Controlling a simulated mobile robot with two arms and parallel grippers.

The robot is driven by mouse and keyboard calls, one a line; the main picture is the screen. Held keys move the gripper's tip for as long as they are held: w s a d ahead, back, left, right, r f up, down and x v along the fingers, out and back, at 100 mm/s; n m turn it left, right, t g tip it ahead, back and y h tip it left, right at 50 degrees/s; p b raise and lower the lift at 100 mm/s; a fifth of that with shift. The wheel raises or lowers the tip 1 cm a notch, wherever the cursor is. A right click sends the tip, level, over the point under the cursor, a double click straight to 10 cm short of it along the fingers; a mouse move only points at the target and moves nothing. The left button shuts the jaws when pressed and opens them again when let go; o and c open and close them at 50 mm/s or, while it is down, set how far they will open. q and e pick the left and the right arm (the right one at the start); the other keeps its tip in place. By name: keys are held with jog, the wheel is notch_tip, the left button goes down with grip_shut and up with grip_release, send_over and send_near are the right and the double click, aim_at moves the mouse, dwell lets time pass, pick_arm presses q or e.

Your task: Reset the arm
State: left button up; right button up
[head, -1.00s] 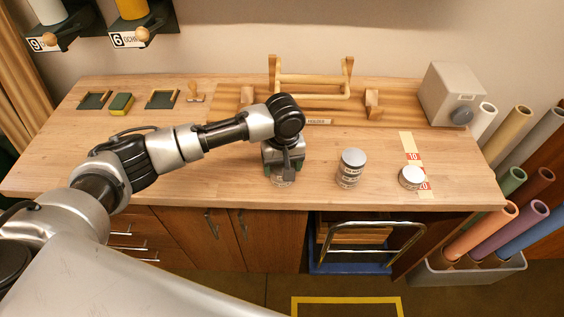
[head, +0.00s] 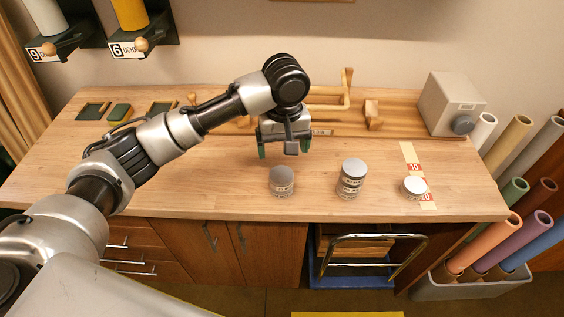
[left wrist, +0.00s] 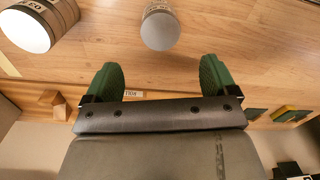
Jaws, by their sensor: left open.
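My left gripper (head: 284,150) is open and empty above the wooden table (head: 200,190). Its green fingers stand wide apart in the left wrist view (left wrist: 160,78). A single round tin (head: 282,181) with a grey lid stands on the table in front of the gripper, apart from it. The same tin shows beyond the fingers in the left wrist view (left wrist: 160,28). A taller stack of tins (head: 351,179) stands to its right. Another tin (head: 413,187) sits farther right on a marked strip. My right gripper is not in view.
A wooden rack (head: 340,105) stands behind the gripper, partly hidden by my arm. A grey box (head: 450,100) stands at the back right. Colored rolls (head: 497,236) fill a bin (head: 470,287) to the right. A green sponge (head: 120,112) lies back left. The table's left front is clear.

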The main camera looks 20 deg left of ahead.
pick_arm(q)
jog(key=shift+r, duration=0.95)
